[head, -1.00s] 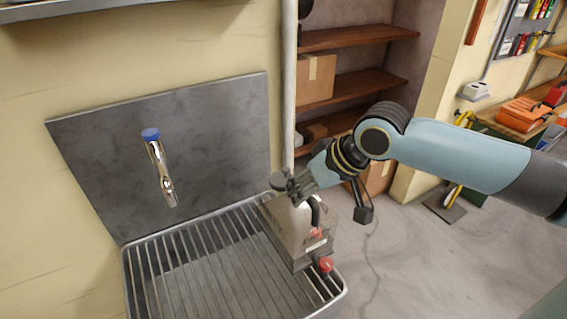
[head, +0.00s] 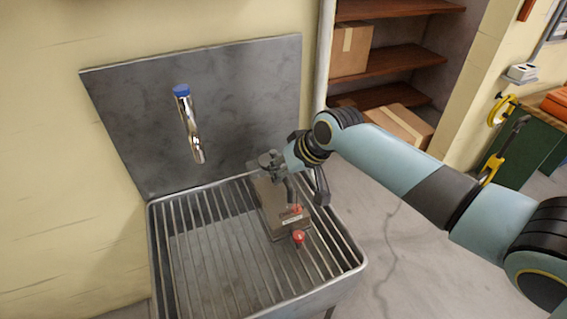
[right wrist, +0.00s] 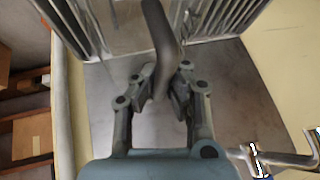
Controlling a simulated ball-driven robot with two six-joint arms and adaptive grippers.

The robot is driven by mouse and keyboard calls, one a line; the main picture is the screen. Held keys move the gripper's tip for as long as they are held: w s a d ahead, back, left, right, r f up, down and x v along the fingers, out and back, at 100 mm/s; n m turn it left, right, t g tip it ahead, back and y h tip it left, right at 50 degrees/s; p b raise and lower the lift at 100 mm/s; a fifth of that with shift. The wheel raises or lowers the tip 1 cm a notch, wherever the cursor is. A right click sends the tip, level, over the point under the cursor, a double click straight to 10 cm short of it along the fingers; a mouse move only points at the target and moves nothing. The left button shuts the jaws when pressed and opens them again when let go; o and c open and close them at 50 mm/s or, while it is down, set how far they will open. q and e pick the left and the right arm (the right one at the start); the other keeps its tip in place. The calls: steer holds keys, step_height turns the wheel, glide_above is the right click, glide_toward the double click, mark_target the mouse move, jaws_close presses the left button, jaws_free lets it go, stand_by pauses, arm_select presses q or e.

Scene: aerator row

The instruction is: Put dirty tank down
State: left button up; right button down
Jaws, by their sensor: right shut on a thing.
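The dirty tank (head: 270,208) is a grey-brown box with a dark handle, a label and a red knob (head: 299,237). In the head view it is upright at the right part of the barred sink (head: 190,250). Its underside is hidden, so I cannot tell whether it touches the bars. My right gripper (head: 284,170) is above it, shut on its handle. In the right wrist view the dark handle (right wrist: 157,35) runs between the fingers of my right gripper (right wrist: 160,90). My left gripper is out of view.
A chrome tap (head: 190,130) with a blue cap stands out in front of the grey backsplash (head: 245,95). The bars left of the tank are clear. A pipe (head: 323,60), wooden shelves (head: 400,55) and cardboard boxes (head: 400,125) are behind to the right.

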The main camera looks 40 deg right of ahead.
steer(key=shift+w+f, duration=0.2)
steer(key=shift+f, duration=0.2)
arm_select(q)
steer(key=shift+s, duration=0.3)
arm_select(e)
steer(key=c, duration=1.9)
jaws_free()
steer(key=shift+s+f, duration=0.2)
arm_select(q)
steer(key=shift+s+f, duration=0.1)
arm_select(e)
steer(key=o, duration=0.4)
steer(key=shift+o, duration=0.2)
steer(key=shift+r, duration=0.1)
arm_select(q)
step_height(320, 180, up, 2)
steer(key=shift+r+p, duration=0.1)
steer(key=shift+p, duration=0.95)
arm_select(e)
steer(key=v, duration=1.2)
